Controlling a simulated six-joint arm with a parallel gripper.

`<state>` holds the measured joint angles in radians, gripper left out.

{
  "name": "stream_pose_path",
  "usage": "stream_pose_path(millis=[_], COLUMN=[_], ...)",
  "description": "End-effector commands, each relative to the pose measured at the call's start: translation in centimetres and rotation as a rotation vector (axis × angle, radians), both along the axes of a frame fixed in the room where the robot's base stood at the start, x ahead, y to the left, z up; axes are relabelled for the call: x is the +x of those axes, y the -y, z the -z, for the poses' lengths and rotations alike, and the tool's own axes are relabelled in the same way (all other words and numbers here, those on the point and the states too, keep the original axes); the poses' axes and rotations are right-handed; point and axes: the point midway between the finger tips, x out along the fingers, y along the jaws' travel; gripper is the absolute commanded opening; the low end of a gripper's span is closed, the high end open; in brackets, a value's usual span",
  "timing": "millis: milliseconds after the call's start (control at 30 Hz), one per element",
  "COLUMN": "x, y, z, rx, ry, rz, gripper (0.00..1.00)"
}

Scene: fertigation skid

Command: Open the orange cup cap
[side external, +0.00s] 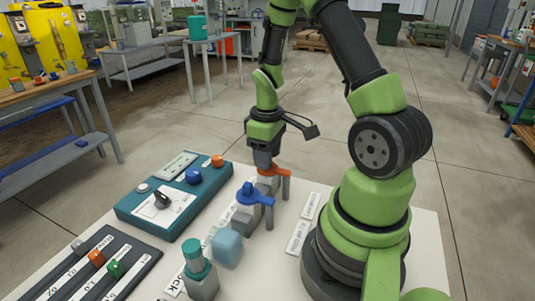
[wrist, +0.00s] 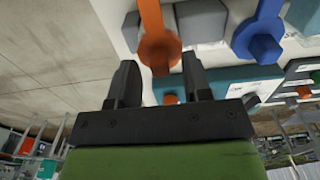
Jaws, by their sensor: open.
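The orange cap (side external: 275,172), with a flat orange lever arm, sits on a grey block at the far end of a row of fittings. In the wrist view the orange cap (wrist: 158,48) lies between my fingertips, with its arm running up to the picture's top edge. My gripper (side external: 266,162) points down right above the cap; its open fingers show in the wrist view (wrist: 160,72), one on either side of the cap. I cannot tell whether the fingers touch it. The cap's far side is hidden in the side view.
A blue-capped fitting (side external: 254,194) with a similar arm stands close by. A light blue block (side external: 227,247) and a teal-capped fitting (side external: 197,265) stand nearer. A teal panel (side external: 140,208) with knobs and a dark slider panel (side external: 62,275) lie left.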

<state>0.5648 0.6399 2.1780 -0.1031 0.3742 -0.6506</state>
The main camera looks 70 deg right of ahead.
Motion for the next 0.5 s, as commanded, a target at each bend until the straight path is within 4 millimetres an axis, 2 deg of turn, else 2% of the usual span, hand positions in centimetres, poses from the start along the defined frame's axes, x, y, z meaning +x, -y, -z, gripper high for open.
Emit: stream_pose_path(millis=[267,367,467,500], x=[-0.01,0.0,0.0,0.0], y=[-0.01,-0.01,-0.01,-0.01], z=[0.21,0.2,0.19,0.19], rx=[0.0,0.0,0.0,0.0], ry=[0.0,0.0,0.0,0.0], rz=[0.0,0.0,0.0,0.0], gripper=[0.45,0.26,0.03,0.0])
